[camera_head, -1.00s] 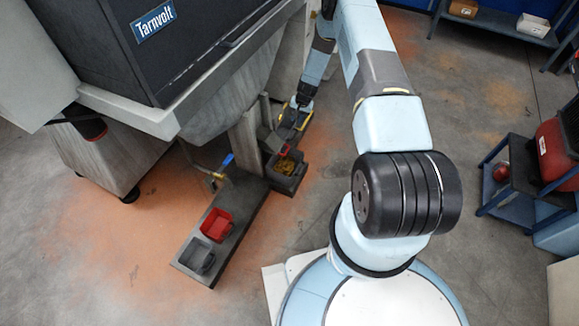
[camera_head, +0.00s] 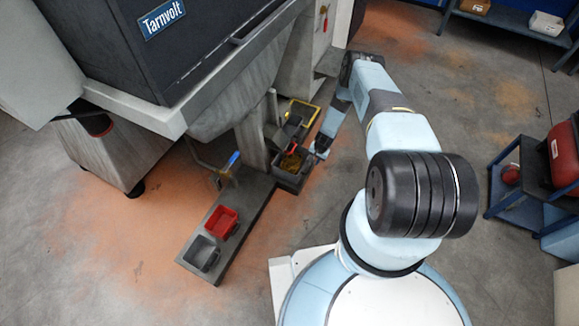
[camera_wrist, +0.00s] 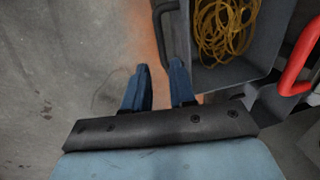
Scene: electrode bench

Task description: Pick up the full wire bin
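The full wire bin (camera_head: 281,177) is a grey open box holding a tangle of yellow wire (camera_head: 291,163). It stands at the far end of the low grey plinth. In the wrist view the bin (camera_wrist: 235,75) fills the upper right, and its dark handle (camera_wrist: 163,22) sticks out from its left side. My gripper (camera_wrist: 160,67) has two blue fingers, apart and with nothing between them. The handle's lower end is close to the right fingertip; I cannot tell whether they touch. In the head view my gripper (camera_head: 318,153) is low, just right of the bin.
A red bin (camera_head: 220,222) and an empty grey bin (camera_head: 202,253) stand at the plinth's near end. A red handle (camera_wrist: 303,50) is right of the bin in the wrist view. The dark Tarnvolt machine (camera_head: 165,50) overhangs the left.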

